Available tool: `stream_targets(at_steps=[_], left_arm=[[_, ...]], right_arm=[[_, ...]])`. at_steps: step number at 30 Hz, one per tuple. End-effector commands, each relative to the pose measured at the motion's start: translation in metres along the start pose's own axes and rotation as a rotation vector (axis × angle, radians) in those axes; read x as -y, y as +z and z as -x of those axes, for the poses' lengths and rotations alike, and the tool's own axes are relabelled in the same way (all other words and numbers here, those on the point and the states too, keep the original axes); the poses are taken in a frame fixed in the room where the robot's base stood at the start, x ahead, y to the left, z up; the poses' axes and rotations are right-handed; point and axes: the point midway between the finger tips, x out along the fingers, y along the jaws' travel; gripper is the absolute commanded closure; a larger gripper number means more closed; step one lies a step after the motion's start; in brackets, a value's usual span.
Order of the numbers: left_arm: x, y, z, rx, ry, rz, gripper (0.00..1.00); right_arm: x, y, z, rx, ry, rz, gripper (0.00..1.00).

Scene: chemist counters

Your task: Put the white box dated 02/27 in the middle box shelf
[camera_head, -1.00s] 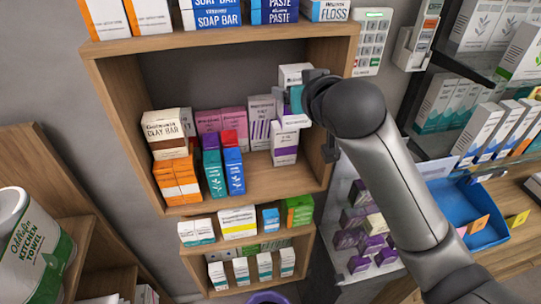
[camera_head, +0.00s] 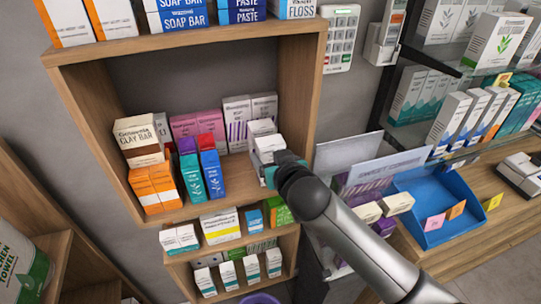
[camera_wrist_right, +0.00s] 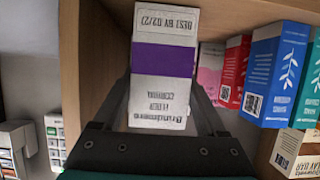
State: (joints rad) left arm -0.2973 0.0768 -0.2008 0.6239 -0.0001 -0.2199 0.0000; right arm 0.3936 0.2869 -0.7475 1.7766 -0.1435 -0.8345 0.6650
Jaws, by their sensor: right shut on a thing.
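The white box dated 02/27 (camera_wrist_right: 163,60) has a purple band and fills the middle of the right wrist view, its print upside down. My right gripper (camera_head: 271,166) is shut on it, one finger along each side. In the head view the held white box (camera_head: 268,146) is inside the right part of the wooden box shelf (camera_head: 296,90), above its floor; whether it touches anything is unclear. Another white box (camera_head: 262,127) stands just behind it. The gripper hides the held box's lower part. My left gripper is not in view.
A clay bar box (camera_head: 138,140), orange boxes (camera_head: 154,187), blue box (camera_head: 211,173) and purple-striped box (camera_head: 237,122) stand in the same shelf. A smaller shelf below holds a yellow-white box (camera_head: 220,226). A blue tray (camera_head: 432,205) lies on the right counter.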

Motion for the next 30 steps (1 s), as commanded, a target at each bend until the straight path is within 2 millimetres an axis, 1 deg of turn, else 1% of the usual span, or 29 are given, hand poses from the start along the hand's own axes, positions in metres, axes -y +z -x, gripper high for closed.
stream_targets(at_steps=[6, 10, 11, 17, 23, 26, 30], left_arm=[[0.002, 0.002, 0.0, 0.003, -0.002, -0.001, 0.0], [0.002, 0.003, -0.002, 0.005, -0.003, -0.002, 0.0], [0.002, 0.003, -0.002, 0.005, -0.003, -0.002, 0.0], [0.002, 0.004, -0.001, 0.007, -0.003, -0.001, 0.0], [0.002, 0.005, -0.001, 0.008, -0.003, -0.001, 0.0], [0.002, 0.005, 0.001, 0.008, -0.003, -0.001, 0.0], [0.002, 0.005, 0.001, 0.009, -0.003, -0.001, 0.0]], right_arm=[[0.0, -0.001, 0.0, -0.001, 0.0, 0.0, 0.83], [0.0, 0.003, -0.002, 0.0, 0.001, 0.0, 0.83], [0.0, 0.003, -0.001, 0.0, 0.001, 0.001, 0.22], [0.0, 0.002, -0.001, 0.0, 0.001, 0.001, 0.0], [0.0, 0.002, -0.001, 0.0, 0.001, 0.001, 0.0], [0.0, -0.002, 0.0, -0.002, 0.001, 0.001, 0.0], [0.0, -0.001, 0.009, 0.0, 0.0, 0.0, 0.0]])
